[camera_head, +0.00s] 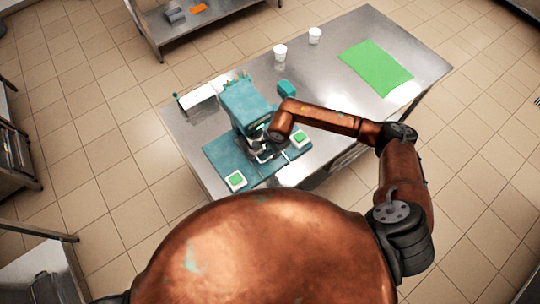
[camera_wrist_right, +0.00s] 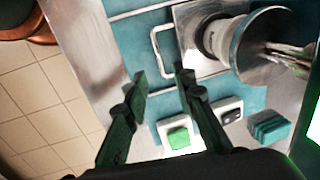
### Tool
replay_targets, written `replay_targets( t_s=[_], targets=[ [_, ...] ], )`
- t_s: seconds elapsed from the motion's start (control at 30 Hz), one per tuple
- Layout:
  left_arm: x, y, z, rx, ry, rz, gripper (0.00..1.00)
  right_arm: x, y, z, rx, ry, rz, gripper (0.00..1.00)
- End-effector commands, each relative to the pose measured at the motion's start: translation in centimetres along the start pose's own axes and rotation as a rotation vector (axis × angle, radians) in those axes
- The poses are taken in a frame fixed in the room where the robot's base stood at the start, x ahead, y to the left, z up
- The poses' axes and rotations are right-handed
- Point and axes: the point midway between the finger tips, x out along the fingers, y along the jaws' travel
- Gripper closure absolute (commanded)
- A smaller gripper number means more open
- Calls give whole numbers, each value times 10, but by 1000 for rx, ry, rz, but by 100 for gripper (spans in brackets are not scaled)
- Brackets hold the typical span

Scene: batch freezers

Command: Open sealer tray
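The teal sealer (camera_head: 247,104) stands on its teal base at the left end of the steel table. In the right wrist view its steel tray (camera_wrist_right: 190,32) carries a pale round cup-like part (camera_wrist_right: 222,40) and has a U-shaped wire handle (camera_wrist_right: 154,42) sticking out toward my gripper. My right gripper (camera_wrist_right: 159,72) is open and empty, its two dark fingers apart close to the handle. I cannot tell whether they touch it. In the head view my right gripper (camera_head: 262,152) is low in front of the sealer, partly hidden by my arm. My left gripper is out of view.
Green buttons in white housings sit on the base corners, one at the left (camera_head: 236,180) and one at the right (camera_head: 300,139). A switch (camera_wrist_right: 230,111) is beside one button. White cups (camera_head: 280,51) and a green mat (camera_head: 376,66) lie farther along the table.

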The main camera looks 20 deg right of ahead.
Motion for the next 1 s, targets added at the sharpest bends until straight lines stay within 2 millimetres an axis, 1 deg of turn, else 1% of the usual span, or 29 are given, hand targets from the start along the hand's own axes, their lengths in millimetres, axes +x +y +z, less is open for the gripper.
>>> replay_targets(
  t_s=[0.03,0.2,0.4,0.53,0.77,1.0],
  targets=[
    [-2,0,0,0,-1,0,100,8,2,1,1,-2,4,75],
    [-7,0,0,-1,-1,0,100,36,2,2,3,-5,4,75],
    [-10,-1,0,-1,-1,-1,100,58,1,2,3,-5,1,75],
    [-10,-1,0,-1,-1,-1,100,64,1,3,4,-6,1,75],
    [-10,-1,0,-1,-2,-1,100,65,1,3,3,-6,0,75],
    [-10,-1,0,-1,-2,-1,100,64,1,3,3,-6,0,91]
  ],
)
